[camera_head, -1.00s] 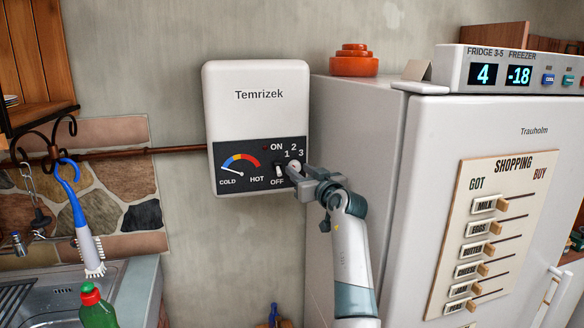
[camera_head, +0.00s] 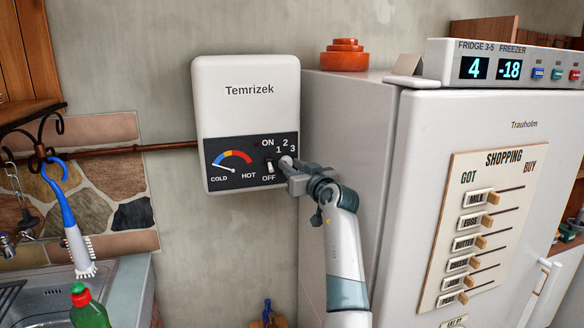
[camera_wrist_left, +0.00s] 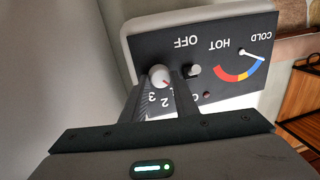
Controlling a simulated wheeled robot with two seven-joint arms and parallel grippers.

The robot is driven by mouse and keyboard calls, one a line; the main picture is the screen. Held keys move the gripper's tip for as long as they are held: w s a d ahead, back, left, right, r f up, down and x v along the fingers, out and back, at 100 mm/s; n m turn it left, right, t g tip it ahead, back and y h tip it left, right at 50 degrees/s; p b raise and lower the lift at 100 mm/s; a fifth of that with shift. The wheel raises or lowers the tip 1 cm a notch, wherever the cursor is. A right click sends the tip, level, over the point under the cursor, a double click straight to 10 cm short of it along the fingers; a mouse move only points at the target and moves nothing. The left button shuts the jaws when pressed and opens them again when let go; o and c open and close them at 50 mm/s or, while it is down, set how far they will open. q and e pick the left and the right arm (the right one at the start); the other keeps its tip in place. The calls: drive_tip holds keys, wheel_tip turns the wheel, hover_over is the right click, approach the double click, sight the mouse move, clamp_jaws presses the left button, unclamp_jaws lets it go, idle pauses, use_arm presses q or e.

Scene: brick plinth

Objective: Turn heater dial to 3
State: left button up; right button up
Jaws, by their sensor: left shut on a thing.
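The white Temrizek heater (camera_head: 247,105) hangs on the wall, its dark control panel (camera_head: 222,178) along the bottom. The round pale dial (camera_head: 286,162) sits at the panel's right, below the numbers 1, 2 and 3. My left gripper (camera_head: 289,166) reaches it from the right and is shut on it. In the left wrist view the dial (camera_wrist_left: 160,75) shows upside down between the two fingers, with a small red mark pointing down and right. The digits 2 and 3 show beside it; the 1 is hidden there. My right gripper is out of view.
A toggle switch (camera_head: 269,166) stands just left of the dial, between ON and OFF. The gauge needle (camera_head: 224,168) points near COLD. The fridge (camera_head: 345,130) stands close on the right. A sink (camera_head: 45,295), brush (camera_head: 74,235) and green bottle (camera_head: 89,312) are at the lower left.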

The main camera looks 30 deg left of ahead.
use_arm(q)
drive_tip(key=m, duration=0.4)
drive_tip(key=m+t+b, duration=0.1)
drive_tip(key=m, duration=0.3)
drive_tip(key=shift+a+y, duration=0.1)
drive_tip(key=shift+y, duration=0.3)
drive_tip(key=m, duration=0.2)
drive_tip(key=shift+m+t+p, duration=0.3)
drive_tip(key=shift+p, duration=0.1)
drive_tip(key=m+p, duration=0.1)
drive_tip(key=m, duration=0.2)
drive_tip(key=shift+t+p, duration=0.3)
drive_tip(key=shift+p, duration=0.05)
drive_tip(key=m+p, duration=0.2)
drive_tip(key=m, duration=0.1)
drive_tip(key=shift+s+m+t+h+p, duration=0.1)
drive_tip(key=shift+m+t+h+p, duration=0.2)
drive_tip(key=shift+m+p, duration=0.1)
drive_tip(key=shift+a+m+t+p, duration=0.1)
drive_tip(key=shift+m+t+p, duration=0.2)
drive_tip(key=shift+m+p, duration=0.65)
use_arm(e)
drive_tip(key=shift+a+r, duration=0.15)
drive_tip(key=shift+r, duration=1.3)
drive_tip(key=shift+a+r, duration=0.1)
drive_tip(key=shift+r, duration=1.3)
use_arm(q)
drive_tip(key=shift+m, duration=0.25)
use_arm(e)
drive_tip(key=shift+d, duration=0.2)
